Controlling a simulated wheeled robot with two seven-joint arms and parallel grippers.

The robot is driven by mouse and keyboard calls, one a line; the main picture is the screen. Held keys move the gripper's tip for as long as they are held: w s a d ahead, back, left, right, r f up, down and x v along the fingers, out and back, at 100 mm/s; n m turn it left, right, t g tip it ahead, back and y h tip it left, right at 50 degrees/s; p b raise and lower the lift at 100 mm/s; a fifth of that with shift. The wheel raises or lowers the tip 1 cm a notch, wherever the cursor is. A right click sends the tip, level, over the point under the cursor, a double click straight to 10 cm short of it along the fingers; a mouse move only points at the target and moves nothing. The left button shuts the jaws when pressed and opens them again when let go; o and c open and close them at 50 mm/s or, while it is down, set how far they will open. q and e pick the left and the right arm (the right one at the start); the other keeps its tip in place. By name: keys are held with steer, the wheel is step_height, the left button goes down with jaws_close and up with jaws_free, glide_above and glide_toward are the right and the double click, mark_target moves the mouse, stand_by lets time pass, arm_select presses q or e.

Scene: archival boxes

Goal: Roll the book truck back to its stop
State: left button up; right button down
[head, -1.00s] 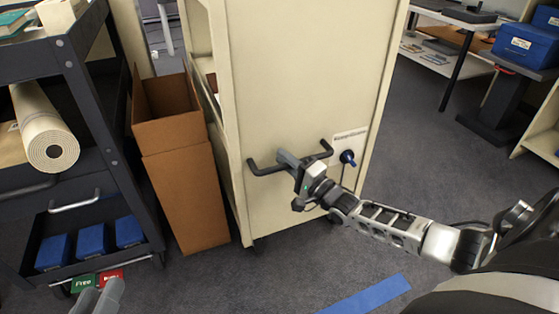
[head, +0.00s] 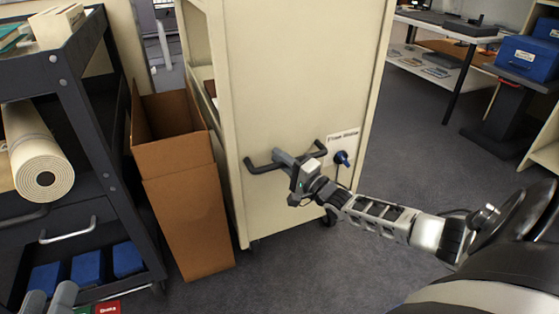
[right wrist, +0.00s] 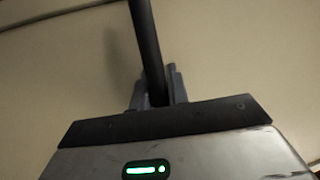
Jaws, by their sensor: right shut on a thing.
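The cream book truck (head: 290,70) stands upright on casters ahead of me, its end panel facing me. A dark bar handle (head: 258,168) is fixed across that panel. My right gripper (head: 283,160) is shut on the handle. In the right wrist view the handle (right wrist: 146,45) runs down between the fingers of the right gripper (right wrist: 157,92). A label (head: 342,138) and a blue knob (head: 342,158) are to the right of the handle. My left gripper (head: 48,298) is low at the left edge, partly cut off, away from the truck. The truck's stop is not visible.
A tall cardboard box (head: 188,215) stands close along the truck's left side. A dark cart (head: 95,130) with a rolled sheet (head: 38,160) and blue boxes is further left. Open carpet (head: 420,130) lies to the right, before a table and a dark stand (head: 500,110).

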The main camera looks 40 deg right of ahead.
steer(key=shift+w+d+r, duration=0.15)
steer(key=shift+w+r, duration=0.05)
steer(key=shift+w, duration=0.05)
arm_select(q)
steer(key=shift+w+f, duration=0.1)
arm_select(e)
steer(key=c, duration=1.6)
jaws_free()
steer(key=shift+c, duration=0.2)
steer(key=shift+s, duration=0.1)
